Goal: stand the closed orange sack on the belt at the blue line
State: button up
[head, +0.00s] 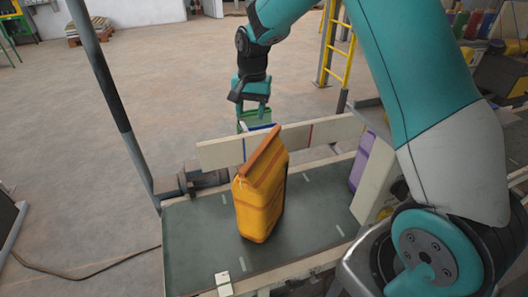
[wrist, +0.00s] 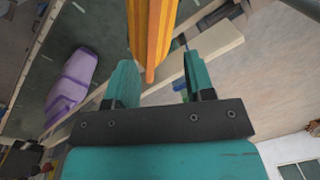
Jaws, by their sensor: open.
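The orange sack (head: 258,205) stands upright on the dark green belt (head: 195,240), its top closed under a brown-orange strip. The blue line (head: 244,150) is on the pale board behind the belt, just left of the sack's top. My gripper (head: 253,104) is open and empty, above and beyond the sack and board, apart from the sack in the head view. In the wrist view, my gripper (wrist: 160,75) has its fingers spread, and the end of the sack's top (wrist: 152,40) shows between them. Whether they touch it cannot be told there.
A red line (head: 310,135) marks the pale board (head: 215,154) further right. A purple sack (head: 361,165) stands at the belt's right and also shows in the wrist view (wrist: 72,85). A green thing (head: 256,118) is behind the board. The belt left of the orange sack is clear.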

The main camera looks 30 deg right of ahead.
jog(key=s+a+r+n+y, duration=0.1)
jog(key=s+a+r+n, duration=0.35)
jog(key=s, duration=0.35)
jog(key=s+a+r+n+y, duration=0.1)
jog(key=s+a+r+n, duration=0.3)
jog(key=s+a+r, duration=0.3)
jog(key=s+a+n, duration=0.1)
jog(key=s+n, duration=0.2)
jog(key=s, duration=0.5)
jog(key=s+a+n+y, duration=0.1)
jog(key=s+a+n, duration=0.1)
jog(key=s, duration=0.7)
jog(key=shift+s+a+n, duration=0.15)
jog(key=shift+s+n, duration=0.15)
jog(key=shift+n, duration=0.45)
jog(key=shift+r, duration=0.1)
jog(key=shift+f+b, duration=0.85)
jog(key=shift+b, duration=0.05)
